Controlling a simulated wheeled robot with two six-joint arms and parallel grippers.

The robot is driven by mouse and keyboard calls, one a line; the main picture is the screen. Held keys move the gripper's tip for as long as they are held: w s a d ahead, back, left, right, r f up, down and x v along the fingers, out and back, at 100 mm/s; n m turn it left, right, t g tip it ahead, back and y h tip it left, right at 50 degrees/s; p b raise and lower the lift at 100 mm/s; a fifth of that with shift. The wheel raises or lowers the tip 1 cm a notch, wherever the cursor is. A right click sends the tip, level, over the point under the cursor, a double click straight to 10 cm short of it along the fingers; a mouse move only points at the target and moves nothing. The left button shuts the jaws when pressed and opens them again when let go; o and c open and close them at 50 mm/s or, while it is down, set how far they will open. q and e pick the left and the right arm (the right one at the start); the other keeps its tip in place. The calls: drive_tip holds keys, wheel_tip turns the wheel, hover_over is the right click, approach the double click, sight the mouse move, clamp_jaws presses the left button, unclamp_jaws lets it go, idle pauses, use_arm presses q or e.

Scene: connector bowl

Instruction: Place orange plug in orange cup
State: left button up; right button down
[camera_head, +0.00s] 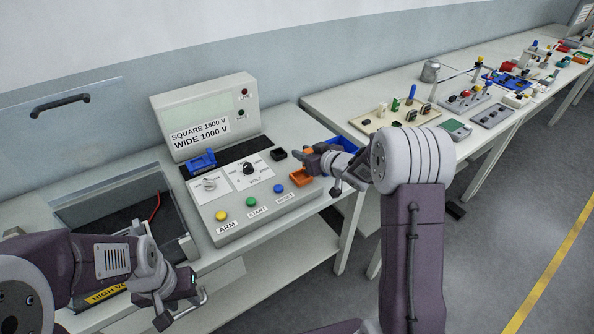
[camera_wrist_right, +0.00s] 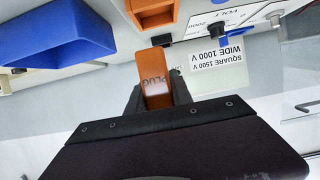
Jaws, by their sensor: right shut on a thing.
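The orange plug (camera_wrist_right: 153,72), a block marked PLUG, is between the fingers of my right gripper (camera_wrist_right: 158,95), which is shut on it. In the head view my right gripper (camera_head: 308,158) is above the right end of the test panel, and the plug is mostly hidden. The open orange cup (camera_head: 301,178) is just below the right gripper in the head view. In the right wrist view the cup (camera_wrist_right: 153,13) is at the top edge, beyond the plug. My left gripper (camera_head: 185,303) is low at the left, away from both; its finger gap is unclear.
A blue bin (camera_head: 343,144) is right of the cup, partly behind my right arm. A small black cup (camera_head: 278,154) and a blue connector (camera_head: 202,162) are on the panel (camera_head: 240,230), with knobs and buttons.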

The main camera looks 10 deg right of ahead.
sight(297, 171)
drive_tip(key=shift+w+a+f, duration=0.75)
drive_tip(key=shift+a+f, duration=0.1)
drive_tip(key=shift+a, duration=0.1)
wheel_tip(297, 171, down, 4)
drive_tip(key=shift+b, duration=0.55)
drive_tip(key=shift+s+f, duration=0.1)
drive_tip(key=c, duration=1.1)
unclamp_jaws()
